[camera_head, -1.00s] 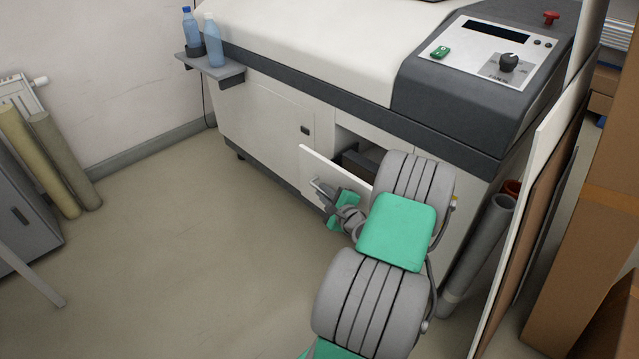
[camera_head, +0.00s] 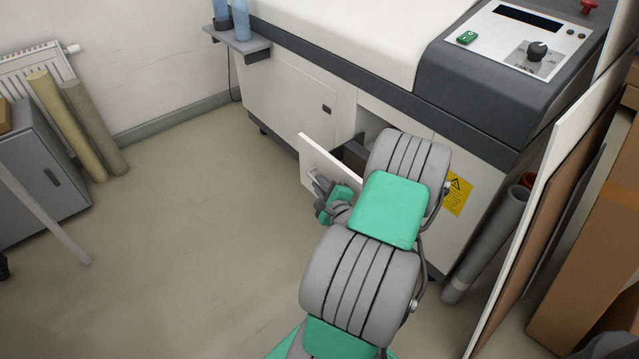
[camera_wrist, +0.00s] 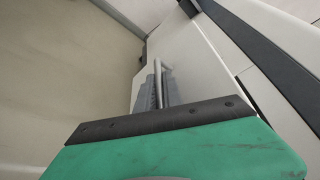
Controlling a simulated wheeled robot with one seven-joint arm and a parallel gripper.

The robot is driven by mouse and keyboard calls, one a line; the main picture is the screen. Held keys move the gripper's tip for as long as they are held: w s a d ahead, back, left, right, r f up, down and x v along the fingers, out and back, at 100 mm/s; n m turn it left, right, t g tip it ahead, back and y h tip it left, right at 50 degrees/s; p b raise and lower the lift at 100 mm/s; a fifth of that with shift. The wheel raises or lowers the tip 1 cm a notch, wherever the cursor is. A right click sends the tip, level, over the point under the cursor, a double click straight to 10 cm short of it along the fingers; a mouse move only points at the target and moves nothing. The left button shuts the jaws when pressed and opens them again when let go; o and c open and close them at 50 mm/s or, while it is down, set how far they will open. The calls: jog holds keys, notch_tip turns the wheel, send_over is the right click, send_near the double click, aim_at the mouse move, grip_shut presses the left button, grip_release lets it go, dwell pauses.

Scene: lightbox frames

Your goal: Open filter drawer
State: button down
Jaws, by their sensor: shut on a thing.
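The filter drawer (camera_head: 318,160) is a white-fronted drawer in the lower body of the large white and grey machine. It stands partly pulled out, with its dark inside showing behind the front. My gripper (camera_head: 318,188) is shut on the bar handle (camera_head: 313,174) of the drawer front. In the wrist view the handle (camera_wrist: 164,66) shows between the grey fingers of my gripper (camera_wrist: 159,88), close against the pale drawer front (camera_wrist: 187,82). My arm hides the right part of the drawer and its opening.
The machine (camera_head: 290,100) carries a side shelf (camera_head: 238,42) with bottles at left. Grey tubes (camera_head: 487,240) and leaning boards (camera_head: 545,215) stand close on the right. A grey cabinet (camera_head: 40,165) is at far left. The floor (camera_head: 190,230) left of the drawer is clear.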

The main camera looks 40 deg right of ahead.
jog(key=c, duration=1.8)
grip_release()
jog(key=shift+o, duration=0.2)
jog(key=p+v, duration=0.1)
jog(key=v, duration=0.6)
jog(key=shift+s+a, duration=0.15)
jog(key=shift+s, duration=0.2)
